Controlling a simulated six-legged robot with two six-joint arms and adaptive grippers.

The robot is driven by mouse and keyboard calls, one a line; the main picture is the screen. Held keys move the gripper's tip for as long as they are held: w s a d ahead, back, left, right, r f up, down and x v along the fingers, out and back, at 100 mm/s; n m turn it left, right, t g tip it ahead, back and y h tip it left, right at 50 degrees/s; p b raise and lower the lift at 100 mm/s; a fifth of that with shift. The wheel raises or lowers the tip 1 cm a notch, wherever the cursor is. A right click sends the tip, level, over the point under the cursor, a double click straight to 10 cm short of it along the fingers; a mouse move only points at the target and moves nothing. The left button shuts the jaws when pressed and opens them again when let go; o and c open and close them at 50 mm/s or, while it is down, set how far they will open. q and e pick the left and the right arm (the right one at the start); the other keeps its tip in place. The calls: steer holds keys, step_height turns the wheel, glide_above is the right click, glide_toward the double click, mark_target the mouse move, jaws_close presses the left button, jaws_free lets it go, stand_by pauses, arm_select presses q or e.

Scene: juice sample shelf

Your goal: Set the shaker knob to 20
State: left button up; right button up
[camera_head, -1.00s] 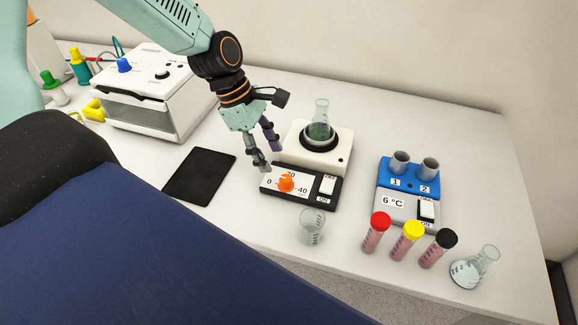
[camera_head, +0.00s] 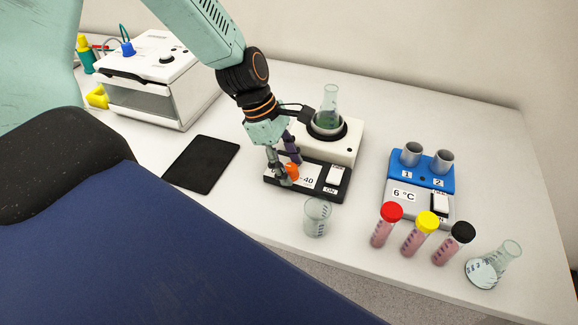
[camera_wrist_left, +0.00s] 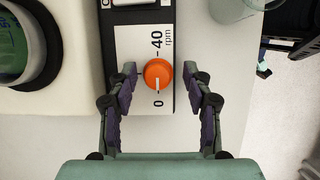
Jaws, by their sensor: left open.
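The shaker (camera_head: 345,157) has a white body and a black front panel with an orange knob (camera_head: 291,172) on a white scale. In the left wrist view the knob (camera_wrist_left: 158,73) shows a white mark pointing toward the 0; the 40 is on the opposite side. The 20 does not show now. My left gripper (camera_head: 289,171) is open over the panel. In the left wrist view its fingers (camera_wrist_left: 160,75) stand on either side of the knob, with small gaps showing; I cannot tell whether they touch it. My right gripper is not in view.
A flask (camera_head: 329,108) with green liquid stands on the shaker. A switch (camera_head: 336,175) is beside the scale and a glass beaker (camera_head: 316,217) stands in front. A black tablet (camera_head: 201,165) lies left. Capped tubes (camera_head: 384,225) and a blue-grey block (camera_head: 421,178) are right.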

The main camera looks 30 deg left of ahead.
arm_select(q)
steer(key=shift+w+a+f, duration=0.1)
steer(key=shift+w+a, duration=0.05)
steer(key=shift+a, duration=0.05)
steer(key=shift+c, duration=0.7)
steer(key=shift+d, duration=0.15)
steer(key=c, duration=0.5)
jaws_close()
